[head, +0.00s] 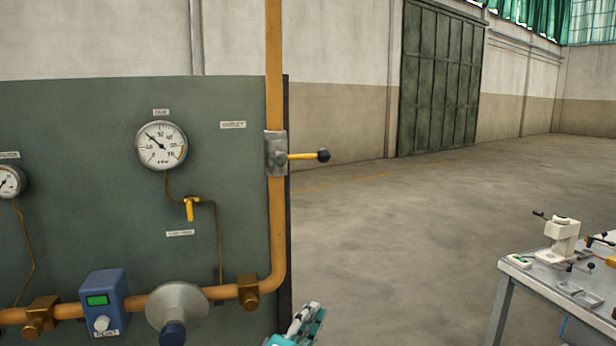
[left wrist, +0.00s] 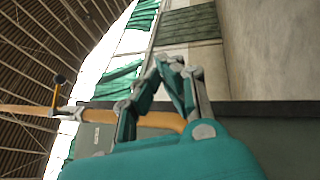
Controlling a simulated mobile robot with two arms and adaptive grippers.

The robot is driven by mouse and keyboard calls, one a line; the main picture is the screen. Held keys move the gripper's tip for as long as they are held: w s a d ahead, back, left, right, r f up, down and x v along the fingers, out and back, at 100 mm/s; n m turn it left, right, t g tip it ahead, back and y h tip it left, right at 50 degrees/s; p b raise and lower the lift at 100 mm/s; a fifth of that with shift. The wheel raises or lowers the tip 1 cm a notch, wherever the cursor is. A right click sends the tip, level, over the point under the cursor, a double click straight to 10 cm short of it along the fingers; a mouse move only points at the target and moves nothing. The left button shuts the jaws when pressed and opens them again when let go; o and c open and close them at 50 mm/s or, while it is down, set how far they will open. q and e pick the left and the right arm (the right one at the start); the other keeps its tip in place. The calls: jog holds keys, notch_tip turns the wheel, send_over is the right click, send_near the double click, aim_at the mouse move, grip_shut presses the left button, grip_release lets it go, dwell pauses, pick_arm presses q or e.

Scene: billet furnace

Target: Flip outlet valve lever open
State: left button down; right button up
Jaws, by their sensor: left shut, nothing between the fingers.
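The outlet valve (head: 276,153) is a grey metal body on the vertical orange pipe, to the right of a small label. Its yellow lever (head: 303,156) points sideways to the right, across the pipe, and ends in a black knob. In the left wrist view the lever (left wrist: 56,92) and knob show at the left, apart from the fingers. My left gripper (head: 308,320) is at the bottom edge of the head view, well below the lever and touching nothing visible. In the left wrist view its teal and grey fingers (left wrist: 172,62) are shut and empty. My right gripper is not in view.
The green panel (head: 90,200) carries a large gauge (head: 161,145), a small yellow-handled cock (head: 189,209), a blue control box (head: 104,301) and a grey round fitting (head: 177,305). A workbench (head: 560,290) stands at the lower right. The floor between is clear.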

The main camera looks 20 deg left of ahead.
aim_at(305, 157)
pick_arm(q)
jog(key=a+r+n+t+y, duration=0.2)
jog(key=r+n, duration=0.3)
jog(key=r, duration=0.3)
jog(key=s+a+r+n+t+y, duration=0.1)
jog(key=a+r+n+t+y, duration=0.1)
jog(key=r+n, duration=0.3)
notch_tip(305, 157, up, 4)
jog(key=shift+a+f+t+y, duration=0.1)
jog(key=shift+a+t+y, duration=0.2)
jog(key=shift+a+t, duration=0.5)
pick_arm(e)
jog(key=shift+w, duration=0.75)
pick_arm(q)
jog(key=shift+d, duration=0.1)
jog(key=s+d+r+p+x, duration=0.1)
jog(key=p+x, duration=0.5)
jog(key=x, duration=0.6)
jog(key=shift+d+r+p, duration=0.35)
jog(key=shift+d+r, duration=0.2)
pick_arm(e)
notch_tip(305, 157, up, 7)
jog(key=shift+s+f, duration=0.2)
pick_arm(q)
jog(key=shift+w, duration=0.15)
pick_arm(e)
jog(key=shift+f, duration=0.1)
